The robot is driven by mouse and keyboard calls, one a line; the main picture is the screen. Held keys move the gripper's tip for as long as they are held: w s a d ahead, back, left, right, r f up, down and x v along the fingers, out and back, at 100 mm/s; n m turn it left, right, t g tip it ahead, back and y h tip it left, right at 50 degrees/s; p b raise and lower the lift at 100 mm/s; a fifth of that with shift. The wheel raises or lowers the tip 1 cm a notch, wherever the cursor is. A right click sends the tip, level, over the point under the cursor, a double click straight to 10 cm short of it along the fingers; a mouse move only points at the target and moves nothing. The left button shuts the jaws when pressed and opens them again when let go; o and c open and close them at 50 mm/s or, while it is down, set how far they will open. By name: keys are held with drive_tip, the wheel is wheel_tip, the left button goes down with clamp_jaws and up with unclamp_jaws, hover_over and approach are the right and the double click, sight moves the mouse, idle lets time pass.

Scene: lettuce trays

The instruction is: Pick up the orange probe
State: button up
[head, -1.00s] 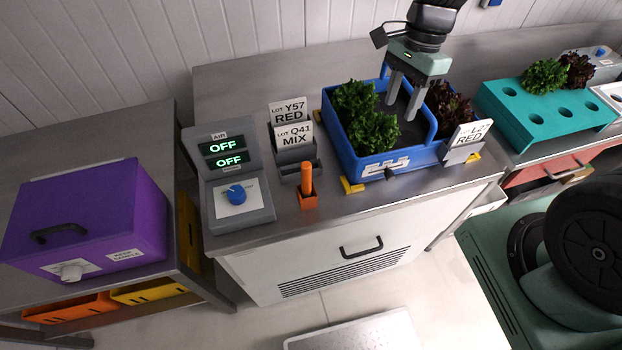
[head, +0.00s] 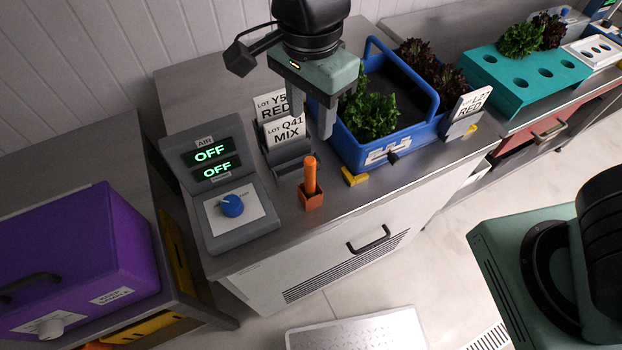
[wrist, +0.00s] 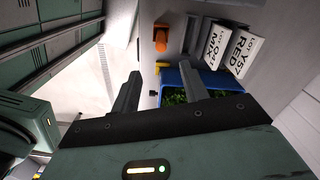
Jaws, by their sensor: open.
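The orange probe (head: 310,175) stands upright in a small orange holder (head: 311,199) near the front edge of the steel counter. In the wrist view the probe (wrist: 161,46) shows beyond the fingertips, near the top middle. My gripper (head: 311,120) is open and empty, with its fingers pointing down. It is above and behind the probe, over the label cards and the left end of the blue tray, and touches nothing that I can make out. In the wrist view my gripper (wrist: 160,82) shows both fingers spread apart.
The card rack with the Q41 MIX card (head: 284,133) stands behind the probe. The grey control box (head: 236,228) reading OFF is to its left. The blue tray (head: 408,148) with lettuce is to its right. The counter in front of the probe is narrow.

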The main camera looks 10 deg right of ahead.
sight(311, 161)
wheel_tip(311, 161, down, 11)
drive_tip(key=shift+p, duration=0.45)
drive_tip(key=shift+w+f+p, duration=0.1)
drive_tip(key=shift+f+p, duration=0.7)
drive_tip(key=shift+f, duration=1.8)
clamp_jaws()
